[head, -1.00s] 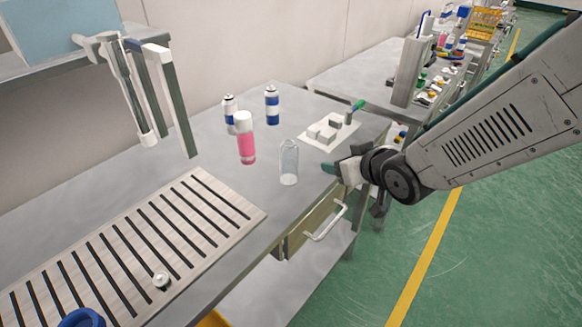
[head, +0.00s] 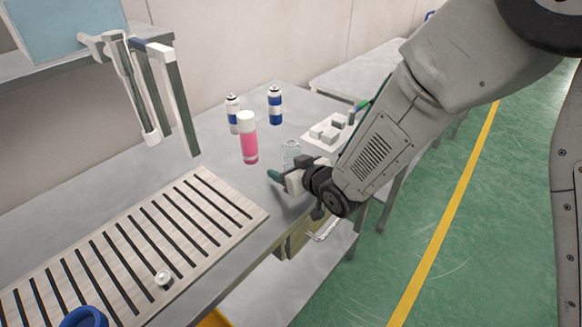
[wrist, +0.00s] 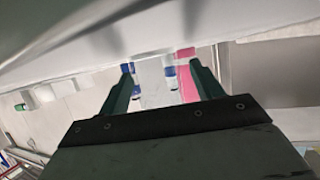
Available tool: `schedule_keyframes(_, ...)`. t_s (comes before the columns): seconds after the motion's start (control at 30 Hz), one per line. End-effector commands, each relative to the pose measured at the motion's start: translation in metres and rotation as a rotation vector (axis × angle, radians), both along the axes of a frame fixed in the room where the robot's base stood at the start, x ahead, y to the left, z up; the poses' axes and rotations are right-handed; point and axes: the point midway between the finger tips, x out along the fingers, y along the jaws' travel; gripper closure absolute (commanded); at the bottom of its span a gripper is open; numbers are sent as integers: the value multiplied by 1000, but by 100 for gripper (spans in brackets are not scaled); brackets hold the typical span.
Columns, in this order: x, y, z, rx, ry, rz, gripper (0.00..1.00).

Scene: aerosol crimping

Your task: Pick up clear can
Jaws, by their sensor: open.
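The clear can (head: 291,150) stands upright on the grey worktable near its front edge. Its lower part is hidden behind my gripper (head: 284,172) in the head view. My gripper is open, low over the table on the near side of the can. In the wrist view, the green fingers of my gripper (wrist: 161,68) are spread apart, and the pale, see-through clear can (wrist: 151,78) appears between them. I cannot tell whether either finger touches it.
Two blue-and-white cans (head: 275,106) (head: 233,114) stand behind. A white sheet with pale blocks (head: 327,131) lies to the right. A slatted board (head: 130,245) lies at front left.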

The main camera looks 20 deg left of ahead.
Motion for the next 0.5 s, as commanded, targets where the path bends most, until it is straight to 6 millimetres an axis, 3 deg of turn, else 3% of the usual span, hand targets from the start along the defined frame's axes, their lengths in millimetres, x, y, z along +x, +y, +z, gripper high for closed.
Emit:
schedule_keyframes(0.2,1,1,0,1,-1,0,34)
schedule_keyframes(0.4,1,1,0,0,0,0,83)
schedule_keyframes(0.5,1,1,0,1,-1,0,83)
